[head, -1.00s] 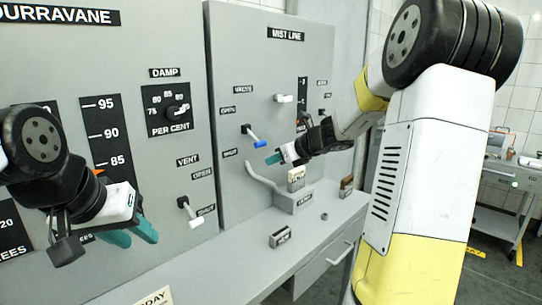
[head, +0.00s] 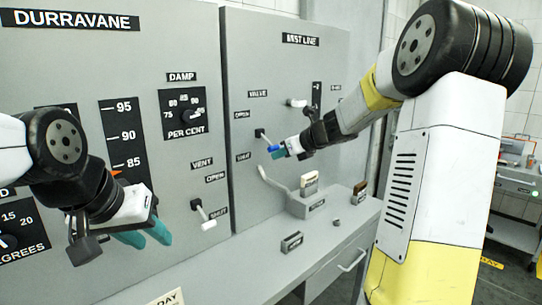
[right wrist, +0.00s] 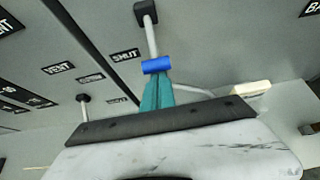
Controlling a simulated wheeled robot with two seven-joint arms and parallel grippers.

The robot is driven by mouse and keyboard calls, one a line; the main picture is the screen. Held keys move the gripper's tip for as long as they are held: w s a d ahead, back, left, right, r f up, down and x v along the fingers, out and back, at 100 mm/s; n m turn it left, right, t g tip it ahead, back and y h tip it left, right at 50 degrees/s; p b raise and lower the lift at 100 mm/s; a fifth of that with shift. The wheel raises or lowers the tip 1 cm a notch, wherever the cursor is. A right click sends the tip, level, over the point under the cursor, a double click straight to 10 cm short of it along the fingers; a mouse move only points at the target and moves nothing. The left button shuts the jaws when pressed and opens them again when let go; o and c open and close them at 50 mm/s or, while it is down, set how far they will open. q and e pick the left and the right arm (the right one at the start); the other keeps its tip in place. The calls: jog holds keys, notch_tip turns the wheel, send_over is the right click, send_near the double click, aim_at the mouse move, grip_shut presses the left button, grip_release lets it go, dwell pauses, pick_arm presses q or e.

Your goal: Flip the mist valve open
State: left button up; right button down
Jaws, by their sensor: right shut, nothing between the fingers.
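The mist valve (head: 266,140) is a grey lever with a blue sleeve on the MIST LINE panel. It slants down and outward between an OPEN label (head: 243,114) above and a SHUT label (head: 243,156) below. My right gripper (head: 278,152) is shut and empty, its teal fingertips right at the blue end. In the right wrist view the shut fingers (right wrist: 157,92) meet the lower edge of the blue sleeve (right wrist: 157,65); I cannot tell whether they touch. My left gripper (head: 146,237) is open and empty before the left panel, away from the valve.
A white-tipped vent lever (head: 203,212) sits on the left panel. Another white-tipped lever (head: 297,103) is above right of the mist valve. A bent grey handle (head: 274,184) and a block with a pale top (head: 309,184) stand below. The desk (head: 235,265) is mostly clear.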

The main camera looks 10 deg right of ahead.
aim_at(274, 146)
jog(key=shift+s+r, duration=0.15)
jog(key=shift+r, duration=0.3)
jog(key=shift+s+d+r, duration=0.1)
jog(key=shift+r, duration=0.4)
jog(key=shift+s+d+r, duration=0.1)
jog(key=shift+r, duration=0.35)
jog(key=shift+s+r+g+h, duration=0.1)
jog(key=shift+r+g+h, duration=0.2)
jog(key=shift+r+g, duration=0.4)
jog(key=shift+r, duration=0.25)
notch_tip(274, 146, up, 3)
jog(key=shift+f+g+h, duration=0.15)
jog(key=shift+g+h, duration=0.35)
